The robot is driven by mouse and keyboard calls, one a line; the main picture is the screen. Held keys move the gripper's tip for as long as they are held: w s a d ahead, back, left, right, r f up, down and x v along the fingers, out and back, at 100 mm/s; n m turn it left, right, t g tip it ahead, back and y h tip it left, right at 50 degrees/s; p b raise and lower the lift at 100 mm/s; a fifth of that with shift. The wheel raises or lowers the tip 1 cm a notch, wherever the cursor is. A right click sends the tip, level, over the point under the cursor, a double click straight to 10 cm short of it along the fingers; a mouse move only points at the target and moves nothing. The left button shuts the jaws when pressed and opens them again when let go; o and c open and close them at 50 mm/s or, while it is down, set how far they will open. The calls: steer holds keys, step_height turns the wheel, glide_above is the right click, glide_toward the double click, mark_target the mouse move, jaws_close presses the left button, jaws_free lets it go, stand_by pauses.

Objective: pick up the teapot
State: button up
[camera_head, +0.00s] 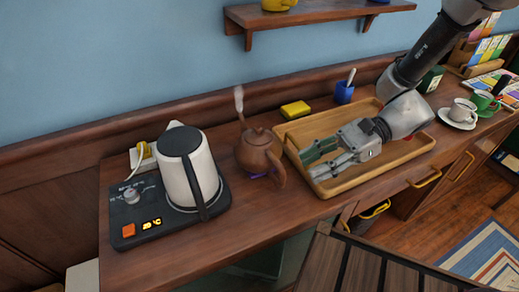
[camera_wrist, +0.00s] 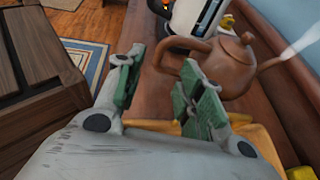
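The brown teapot (camera_head: 258,151) stands on the wood counter between the kettle base and the wooden tray. Steam rises from its spout, and its handle faces the front right. In the wrist view the teapot (camera_wrist: 229,66) is just beyond the finger tips, with its handle toward my gripper. My gripper (camera_head: 314,160) is over the left part of the tray, to the right of the teapot and apart from it. Its green-padded fingers show in the wrist view (camera_wrist: 160,88), spread apart with nothing between them.
A white kettle (camera_head: 181,172) stands on a black heating base (camera_head: 125,220) at left. The wooden tray (camera_head: 407,160) lies under my gripper. A yellow sponge (camera_head: 295,109) and blue cup (camera_head: 344,93) are behind it. A white cup (camera_head: 463,110) and green cup (camera_head: 482,101) stand at right.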

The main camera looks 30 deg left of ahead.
steer(key=x, duration=0.7)
steer(key=shift+s+f, duration=0.15)
steer(key=shift+f, duration=0.15)
jaws_close()
